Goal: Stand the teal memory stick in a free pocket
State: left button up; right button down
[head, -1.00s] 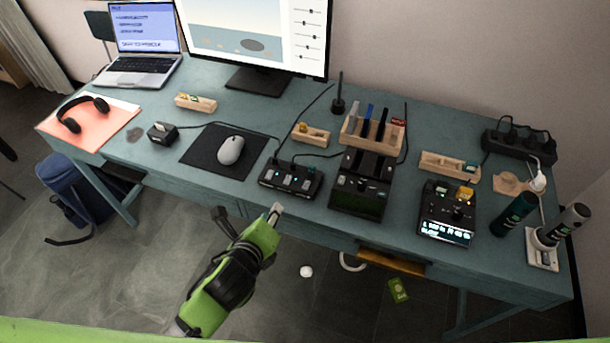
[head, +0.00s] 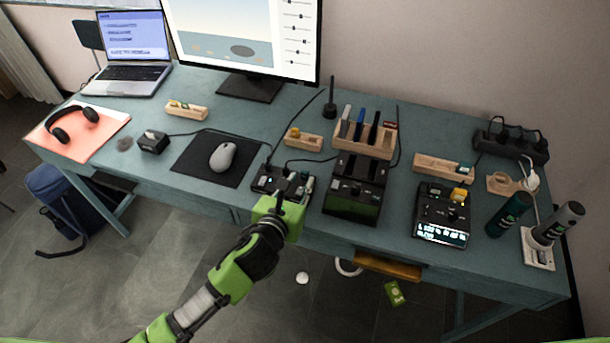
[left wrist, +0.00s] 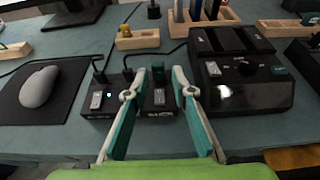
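A small dark-teal stick (left wrist: 158,75) stands up from the black hub (left wrist: 128,106) in the left wrist view; I take it for the teal memory stick. My left gripper (left wrist: 159,84) is open, with one finger on each side of it in the picture; I cannot tell whether either touches it. In the head view my left gripper (head: 293,192) is at the front of the hub (head: 268,180) and hides part of it. Wooden blocks with pockets stand behind: one with a yellow stick (head: 304,140), one at right (head: 438,163) with a teal-and-white piece (head: 465,169). My right gripper is not in view.
A black dock (head: 352,201) stands close right of the hub, with a wooden rack (head: 362,145) behind it. A mouse (head: 222,156) on a dark mat lies to the left. Cables run behind the hub. The table front edge is just below my gripper.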

aim_at(304, 174)
pick_arm(q)
jog(key=shift+x, duration=2.95)
jog(key=shift+a, duration=0.15)
jog(key=shift+c, duration=0.5)
jog(key=c, duration=0.5)
